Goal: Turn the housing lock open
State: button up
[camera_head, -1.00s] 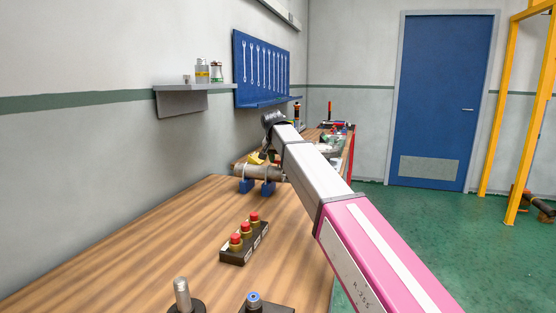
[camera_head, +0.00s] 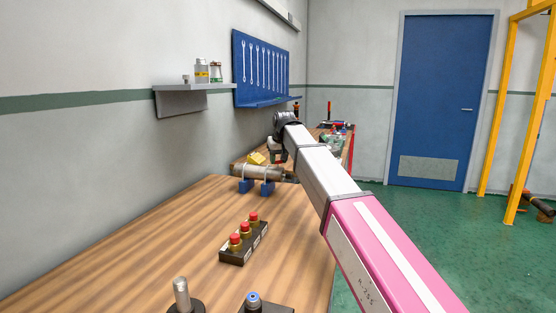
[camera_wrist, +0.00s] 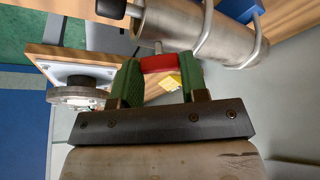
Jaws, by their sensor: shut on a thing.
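A grey metal pipe housing (camera_head: 258,173) lies clamped on blue vise blocks (camera_head: 246,186) at the far end of the wooden bench. In the wrist view, the pipe (camera_wrist: 178,22) crosses the top, under bent metal clamp rods. A red lock handle (camera_wrist: 160,64) sits at the pipe's side on a short metal stem. My gripper (camera_wrist: 161,76) has its green fingers shut on the red handle, one on each side. In the head view, my gripper (camera_head: 275,153) hangs beside the pipe's right end, and the handle there is too small to make out clearly.
Several red-topped buttons (camera_head: 241,240) stand on the near bench. A yellow object (camera_head: 256,158) lies behind the pipe. In the wrist view, a grey round disc (camera_wrist: 78,97) is at the left. A blue tool board (camera_head: 262,68) hangs on the wall.

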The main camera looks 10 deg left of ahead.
jog(key=n, duration=0.2)
jog(key=n+g+y, duration=0.1)
jog(key=n, duration=0.2)
jog(key=shift+w+d+n+g+y, duration=0.1)
jog(key=shift+w+n+g+y, duration=0.05)
jog(key=shift+n+g+y, duration=0.15)
jog(key=n+g, duration=0.1)
jog(key=n, duration=0.1)
jog(key=n+g, duration=0.1)
jog(key=n, duration=0.1)
jog(key=shift+n+y, duration=0.3)
jog(key=shift+n, duration=0.4)
jog(key=o, duration=0.9)
